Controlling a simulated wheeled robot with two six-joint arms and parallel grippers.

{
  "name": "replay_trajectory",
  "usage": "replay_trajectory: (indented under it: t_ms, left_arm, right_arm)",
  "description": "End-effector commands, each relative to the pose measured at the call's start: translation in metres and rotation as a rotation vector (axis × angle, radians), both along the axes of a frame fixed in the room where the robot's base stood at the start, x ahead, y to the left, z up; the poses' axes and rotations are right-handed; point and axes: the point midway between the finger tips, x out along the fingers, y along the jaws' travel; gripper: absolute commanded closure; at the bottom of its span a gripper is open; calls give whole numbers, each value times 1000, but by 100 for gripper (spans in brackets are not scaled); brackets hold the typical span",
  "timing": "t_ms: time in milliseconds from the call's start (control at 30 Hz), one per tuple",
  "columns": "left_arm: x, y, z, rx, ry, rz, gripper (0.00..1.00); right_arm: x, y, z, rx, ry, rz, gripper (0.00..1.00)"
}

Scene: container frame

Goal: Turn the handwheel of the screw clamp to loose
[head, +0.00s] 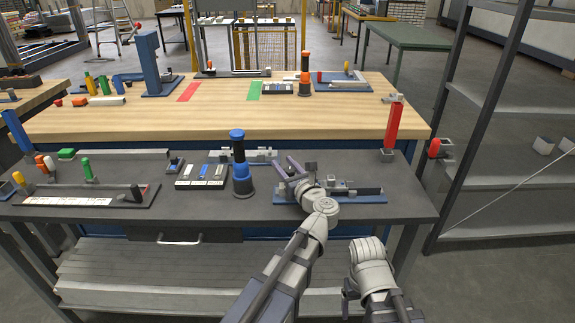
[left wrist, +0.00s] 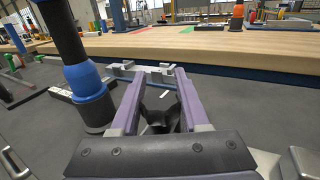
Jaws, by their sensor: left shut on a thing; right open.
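The screw clamp (head: 345,198) is a metal fixture on a blue base plate at the right of the dark bench. My left gripper (head: 290,170) is over the left end of it and hides part of it. In the left wrist view its purple fingers (left wrist: 157,100) are around a dark, spoked part, the handwheel (left wrist: 160,120), and are shut on it. The wheel's lower side is hidden by the gripper body. My right gripper (head: 350,292) is low at the front, off the bench and apart from the clamp; its fingers hardly show.
A blue and black cylinder (head: 240,170) stands close left of the clamp, also near the left finger in the wrist view (left wrist: 88,85). A grey fixture (head: 243,156) lies behind. A red post (head: 393,122) stands at the back right corner. A metal shelf (head: 490,120) is at right.

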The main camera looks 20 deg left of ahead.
Motion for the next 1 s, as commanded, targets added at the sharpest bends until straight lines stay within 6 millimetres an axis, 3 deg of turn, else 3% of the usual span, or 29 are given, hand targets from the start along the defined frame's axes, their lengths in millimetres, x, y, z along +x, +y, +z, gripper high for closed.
replay_trajectory:
  t_ms: [500, 1000]
  left_arm:
    - [-7, 7, 0, 0, 0, 446, 100]
    - [-16, 11, 0, 0, 0, 642, 100]
  right_arm:
    - [0, 0, 0, 0, 0, 0, 19]
    - [0, 0, 0, 0, 0, 0, 19]
